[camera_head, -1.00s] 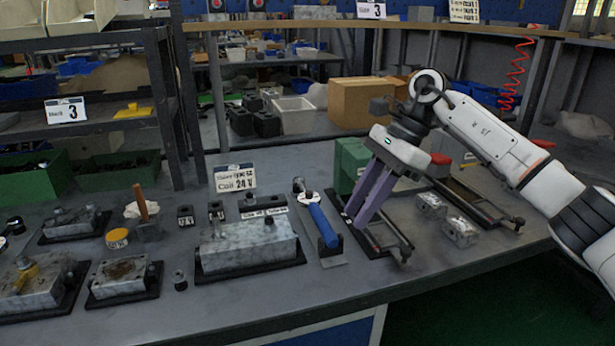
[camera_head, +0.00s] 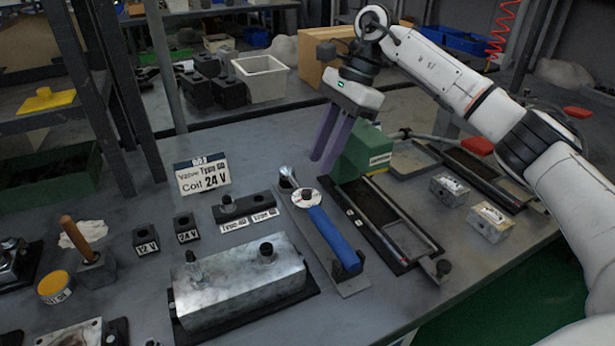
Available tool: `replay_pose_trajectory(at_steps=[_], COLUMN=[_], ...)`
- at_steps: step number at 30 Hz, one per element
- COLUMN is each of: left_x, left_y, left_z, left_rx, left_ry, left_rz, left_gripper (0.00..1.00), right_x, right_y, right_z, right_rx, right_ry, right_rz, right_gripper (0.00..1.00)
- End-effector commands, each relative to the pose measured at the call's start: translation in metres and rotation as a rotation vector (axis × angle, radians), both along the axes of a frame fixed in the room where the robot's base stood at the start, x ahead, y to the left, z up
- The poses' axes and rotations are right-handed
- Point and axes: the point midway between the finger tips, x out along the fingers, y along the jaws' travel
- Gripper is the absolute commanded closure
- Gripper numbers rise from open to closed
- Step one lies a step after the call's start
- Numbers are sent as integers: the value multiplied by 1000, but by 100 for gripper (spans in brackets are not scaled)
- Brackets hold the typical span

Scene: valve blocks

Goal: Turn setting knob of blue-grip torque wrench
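The blue-grip torque wrench (camera_head: 331,236) lies on a grey stand on the bench, its round head (camera_head: 306,197) at the far end and a black end piece (camera_head: 350,265) at the near end. I cannot tell which part is its setting knob. My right gripper (camera_head: 322,166) points down with two purple fingers, a gap between them. It is empty, appearing just beyond and right of the wrench head, beside the green box (camera_head: 367,150). It is apart from the blue grip. My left gripper is not in view.
A metal valve block (camera_head: 240,283) stands left of the wrench. A black rail tray (camera_head: 385,225) lies to its right, with two small metal blocks (camera_head: 490,223) beyond. A "Coil 24 V" sign (camera_head: 203,178) stands behind. Some bare bench shows at the front.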

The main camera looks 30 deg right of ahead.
Motion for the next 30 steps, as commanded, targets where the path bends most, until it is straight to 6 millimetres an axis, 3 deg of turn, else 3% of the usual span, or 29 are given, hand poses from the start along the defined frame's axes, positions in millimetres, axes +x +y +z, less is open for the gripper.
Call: replay_pose_trajectory(at_steps=[3, 10, 23, 27, 30], left_x=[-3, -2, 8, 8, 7], left_y=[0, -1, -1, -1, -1], left_z=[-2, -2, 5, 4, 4], left_rx=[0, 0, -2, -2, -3], left_ry=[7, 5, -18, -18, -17], left_rz=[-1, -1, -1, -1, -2], left_gripper=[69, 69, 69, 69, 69], right_x=[0, 1, 2, 2, 1], right_y=[10, 23, 27, 27, 27], right_z=[-24, -54, -64, -64, -64], right_rx=[-1, -1, 0, 0, 0], right_ry=[4, 2, 0, 0, 0], right_rz=[2, 2, 1, 1, 0], right_gripper=[75, 75, 75, 98, 100])
